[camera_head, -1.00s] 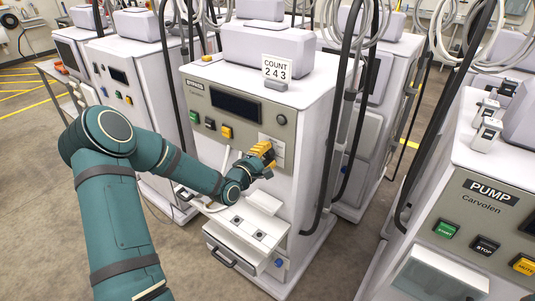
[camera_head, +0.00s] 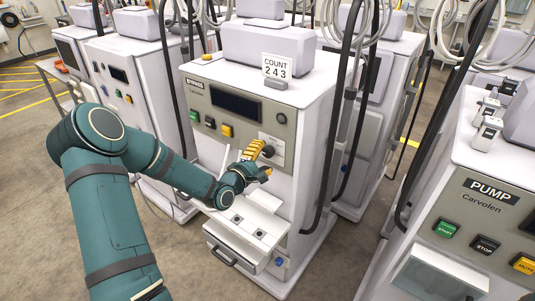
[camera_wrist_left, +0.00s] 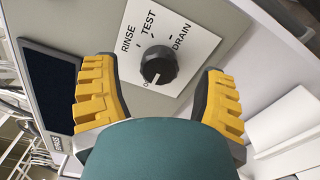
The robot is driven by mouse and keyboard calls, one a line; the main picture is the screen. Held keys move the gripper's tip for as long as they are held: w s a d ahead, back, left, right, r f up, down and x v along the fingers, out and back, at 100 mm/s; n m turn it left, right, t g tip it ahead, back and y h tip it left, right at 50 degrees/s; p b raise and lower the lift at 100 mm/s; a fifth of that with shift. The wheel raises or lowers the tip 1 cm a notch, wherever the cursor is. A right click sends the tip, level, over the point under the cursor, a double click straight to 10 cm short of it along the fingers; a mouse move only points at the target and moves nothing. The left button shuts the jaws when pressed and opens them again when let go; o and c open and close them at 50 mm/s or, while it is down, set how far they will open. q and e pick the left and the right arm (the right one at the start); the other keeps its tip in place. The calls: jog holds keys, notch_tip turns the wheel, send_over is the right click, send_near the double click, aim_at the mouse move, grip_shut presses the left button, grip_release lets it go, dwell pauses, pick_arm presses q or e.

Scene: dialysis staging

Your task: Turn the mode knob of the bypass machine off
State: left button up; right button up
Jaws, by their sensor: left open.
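The bypass machine (camera_head: 297,200) stands in the centre of the head view, with a dark screen and coloured buttons on its front panel. Its black mode knob (camera_head: 268,150) sits on a white label plate at the panel's lower right. In the left wrist view the knob (camera_wrist_left: 158,65) is ringed by RINSE, TEST and DRAIN; a fourth word at the lower side is mostly hidden. A pale mark on the knob faces that hidden word. My left gripper (camera_head: 262,162) is open in front of the plate, its yellow fingers on either side of the knob with gaps showing.
A white shelf and drawer (camera_head: 235,243) jut out below my left gripper. A black hose (camera_head: 325,165) runs down the machine's right edge. A pump machine (camera_head: 480,215) stands at the right, and other machines stand behind and at the left.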

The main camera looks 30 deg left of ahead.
pick_arm(q)
jog(key=s, duration=0.9)
jog(key=shift+s+a, duration=0.25)
jog(key=shift+a, duration=0.1)
jog(key=d+f+m+g+h, duration=0.2)
jog(key=d+f+m+g, duration=0.5)
jog(key=d+f, duration=0.7)
jog(key=s+d+f+m+g, duration=0.4)
jog(key=s+d+m, duration=0.1)
jog(key=s+d, duration=0.2)
jog(key=s+d+f+m+g, duration=0.5)
jog(key=s+d+m, duration=0.1)
jog(key=s+d, duration=0.1)
jog(key=shift+h, duration=0.3)
jog(key=shift+d, duration=0.1)
